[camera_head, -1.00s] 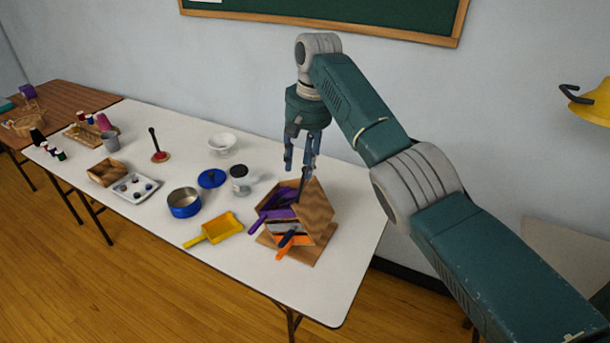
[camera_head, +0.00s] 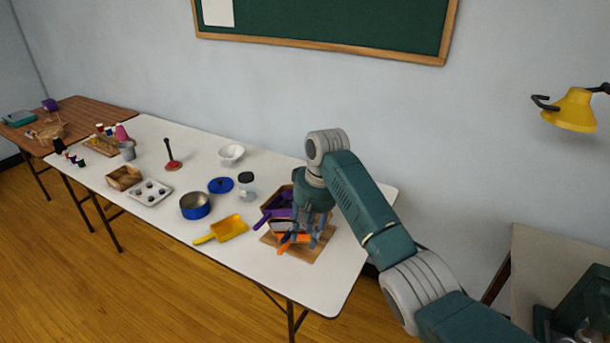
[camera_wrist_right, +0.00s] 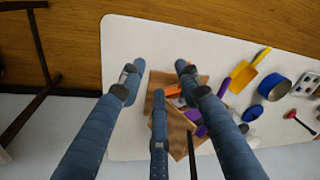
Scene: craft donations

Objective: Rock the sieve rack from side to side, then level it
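The wooden sieve rack (camera_head: 265,226) stands on its wooden base (camera_head: 314,251) near the right end of the white table. Purple and orange handles stick out of its front. My right gripper (camera_head: 304,240) is over the rack's front right part and hides much of it, so its tilt is hard to tell. In the right wrist view, the gripper's fingers (camera_wrist_right: 158,82) are spread apart with nothing held between them. The rack's wood (camera_wrist_right: 178,138) shows beyond the fingers; whether they touch it I cannot tell. My left gripper is not in view.
Left of the rack are a yellow scoop (camera_head: 230,227), a blue pot (camera_head: 195,212), a blue lid (camera_head: 221,185) and a jar (camera_head: 246,190). A white bowl (camera_head: 231,153) is farther back. The white table (camera_head: 335,285) is clear at its front right corner.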

